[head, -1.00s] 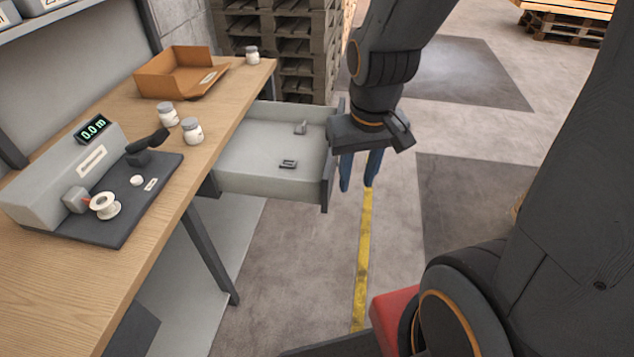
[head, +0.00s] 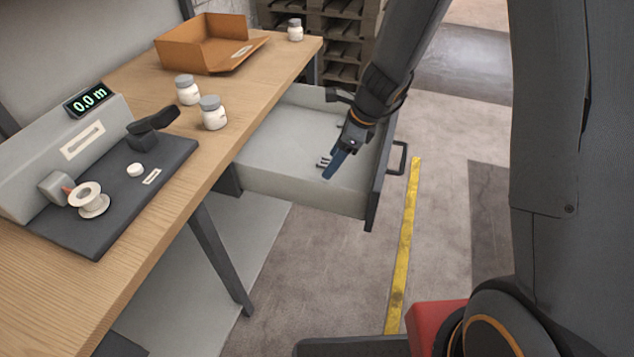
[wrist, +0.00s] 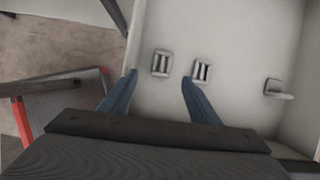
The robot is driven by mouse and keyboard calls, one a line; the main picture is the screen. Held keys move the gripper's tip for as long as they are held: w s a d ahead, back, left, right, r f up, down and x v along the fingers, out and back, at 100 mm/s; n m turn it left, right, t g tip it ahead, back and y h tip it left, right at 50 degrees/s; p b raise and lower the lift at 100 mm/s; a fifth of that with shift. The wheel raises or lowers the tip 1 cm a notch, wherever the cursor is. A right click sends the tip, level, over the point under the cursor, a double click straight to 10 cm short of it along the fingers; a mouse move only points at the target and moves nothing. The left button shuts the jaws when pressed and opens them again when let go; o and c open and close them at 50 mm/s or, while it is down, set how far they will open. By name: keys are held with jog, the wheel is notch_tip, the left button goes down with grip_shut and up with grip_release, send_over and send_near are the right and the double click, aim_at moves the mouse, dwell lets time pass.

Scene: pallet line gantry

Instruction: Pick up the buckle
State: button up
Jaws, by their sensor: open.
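A small grey slotted piece that looks like the buckle (wrist: 161,63) lies on the drawer floor, in line with the gap between my fingers in the wrist view. A similar slotted piece (wrist: 202,70) lies just right of it, beyond the right fingertip. I cannot tell which one is the buckle. In the head view a slotted piece (head: 323,162) shows beside the blue fingers, partly hidden. My gripper (wrist: 160,80) is open and empty, pointing down into the drawer; it also shows in the head view (head: 333,166).
The open drawer (head: 290,190) has raised walls and a dark front with a handle. A grey clip-like piece (wrist: 278,89) lies near its wall. The bench (head: 150,85) beside it holds white jars (head: 214,114), an orange tray (head: 205,45) and a measuring unit (head: 75,150).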

aim_at(320, 179)
jog(key=shift+m, duration=0.3)
jog(key=b+x, duration=0.1)
jog(key=x, duration=0.6)
jog(key=b+x, duration=0.1)
jog(key=x, duration=0.2)
jog(key=shift+w+d+f+b, duration=0.1)
jog(key=shift+w+f+b, duration=0.15)
jog(key=shift+w+b, duration=0.1)
jog(key=c, duration=1.2)
